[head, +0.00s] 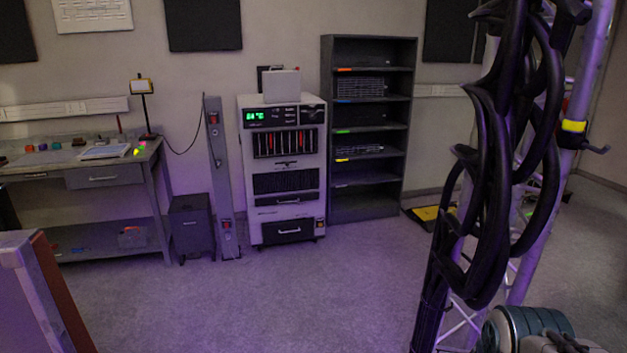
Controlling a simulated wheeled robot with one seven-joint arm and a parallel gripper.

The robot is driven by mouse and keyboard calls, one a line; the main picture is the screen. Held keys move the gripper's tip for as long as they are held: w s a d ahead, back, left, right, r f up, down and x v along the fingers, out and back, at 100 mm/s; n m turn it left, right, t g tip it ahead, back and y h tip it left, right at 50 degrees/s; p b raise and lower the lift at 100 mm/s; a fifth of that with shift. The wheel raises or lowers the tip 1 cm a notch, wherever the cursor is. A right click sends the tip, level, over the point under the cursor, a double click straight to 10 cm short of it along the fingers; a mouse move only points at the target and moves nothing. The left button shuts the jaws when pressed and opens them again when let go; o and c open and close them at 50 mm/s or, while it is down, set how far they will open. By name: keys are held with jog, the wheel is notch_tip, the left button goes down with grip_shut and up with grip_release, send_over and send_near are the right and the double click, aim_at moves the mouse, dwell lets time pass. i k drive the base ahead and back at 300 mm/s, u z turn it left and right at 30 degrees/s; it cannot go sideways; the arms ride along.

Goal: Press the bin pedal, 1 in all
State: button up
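I cannot make out a bin or a pedal for certain. A small dark box-shaped unit (191,229) stands on the floor at the right end of the workbench; I cannot tell whether it is a bin, and no pedal shows on it. My gripper is not in view. A rounded grey-teal part at the bottom right looks like part of my arm, with no fingers showing.
A truss (590,110) with thick black cable loops (490,190) blocks the right side. A workbench (118,178), a white equipment rack (282,185) and a dark shelf (328,130) line the back wall. A reddish-brown panel (62,290) stands front left. The middle floor is clear.

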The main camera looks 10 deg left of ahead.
aim_at(191, 256)
jog(key=u, duration=0.65)
jog(key=i, duration=1.6)
jog(key=u, duration=0.65)
jog(key=i, duration=1.6)
jog(key=u, duration=0.5)
jog(key=i, duration=0.6)
jog(key=u, duration=0.05)
